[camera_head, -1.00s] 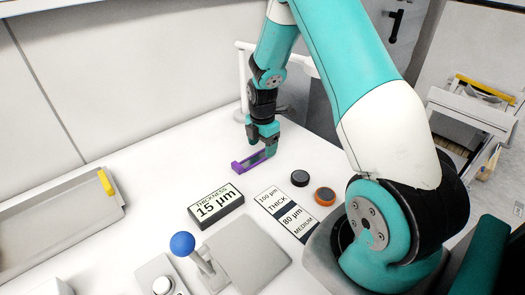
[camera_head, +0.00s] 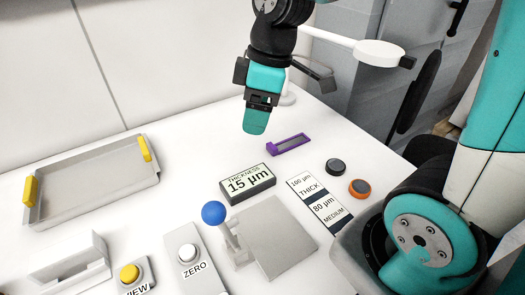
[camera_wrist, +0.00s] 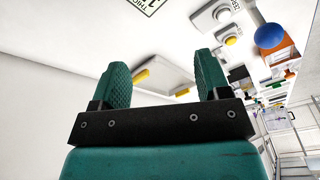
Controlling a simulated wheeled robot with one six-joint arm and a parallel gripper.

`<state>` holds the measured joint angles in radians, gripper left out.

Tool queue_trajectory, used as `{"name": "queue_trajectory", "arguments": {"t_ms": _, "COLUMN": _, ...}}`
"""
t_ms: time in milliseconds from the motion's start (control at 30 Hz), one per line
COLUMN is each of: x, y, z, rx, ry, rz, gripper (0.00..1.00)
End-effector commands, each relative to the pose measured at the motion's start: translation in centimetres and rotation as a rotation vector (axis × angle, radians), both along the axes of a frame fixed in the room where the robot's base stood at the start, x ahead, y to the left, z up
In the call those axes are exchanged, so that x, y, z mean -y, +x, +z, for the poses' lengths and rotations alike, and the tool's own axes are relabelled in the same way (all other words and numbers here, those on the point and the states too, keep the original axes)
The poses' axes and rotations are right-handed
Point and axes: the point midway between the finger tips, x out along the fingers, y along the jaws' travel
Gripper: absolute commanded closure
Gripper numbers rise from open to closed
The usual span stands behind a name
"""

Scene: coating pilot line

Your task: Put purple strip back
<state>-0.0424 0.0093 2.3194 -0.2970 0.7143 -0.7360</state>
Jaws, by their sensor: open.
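The purple strip (camera_head: 288,144) is a flat purple frame with a grey inner part. It lies on the white table, behind and to the right of the thickness display, in the head view. My gripper (camera_head: 257,120) is raised above the table, to the left of the strip and apart from it. In the wrist view the two teal fingers of my gripper (camera_wrist: 165,85) stand apart with nothing between them. The strip does not show in the wrist view.
The display (camera_head: 247,183) reads 15 µm. A label card (camera_head: 319,203), a black disc (camera_head: 336,166) and an orange-rimmed disc (camera_head: 360,188) lie to its right. A blue-knobbed lever (camera_head: 213,213) and grey plate (camera_head: 275,235) stand in front. A tray (camera_head: 95,185) with yellow handles is at left.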

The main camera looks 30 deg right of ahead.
Motion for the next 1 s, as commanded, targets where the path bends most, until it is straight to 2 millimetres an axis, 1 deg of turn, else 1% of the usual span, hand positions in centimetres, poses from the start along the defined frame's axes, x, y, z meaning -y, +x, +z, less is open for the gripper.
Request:
{"name": "queue_trajectory", "arguments": {"t_ms": 33, "x": -2.2, "y": -2.8, "z": 0.9, "rx": -0.018, "ry": 0.035, "rz": -0.055, "gripper": 0.31}}
{"name": "queue_trajectory", "arguments": {"t_ms": 100, "x": -4.3, "y": -6.0, "z": 1.7, "rx": -0.058, "ry": 0.078, "rz": -0.146, "gripper": 0.31}}
{"name": "queue_trajectory", "arguments": {"t_ms": 200, "x": -6.1, "y": -9.7, "z": 2.2, "rx": -0.114, "ry": 0.118, "rz": -0.245, "gripper": 0.31}}
{"name": "queue_trajectory", "arguments": {"t_ms": 300, "x": -6.9, "y": -12.0, "z": 2.4, "rx": -0.152, "ry": 0.14, "rz": -0.304, "gripper": 0.31}}
{"name": "queue_trajectory", "arguments": {"t_ms": 433, "x": -7.2, "y": -13.0, "z": 2.4, "rx": -0.172, "ry": 0.149, "rz": -0.337, "gripper": 0.31}}
{"name": "queue_trajectory", "arguments": {"t_ms": 1000, "x": -7.2, "y": -12.9, "z": 2.5, "rx": -0.172, "ry": 0.148, "rz": -0.34, "gripper": 0.31}}
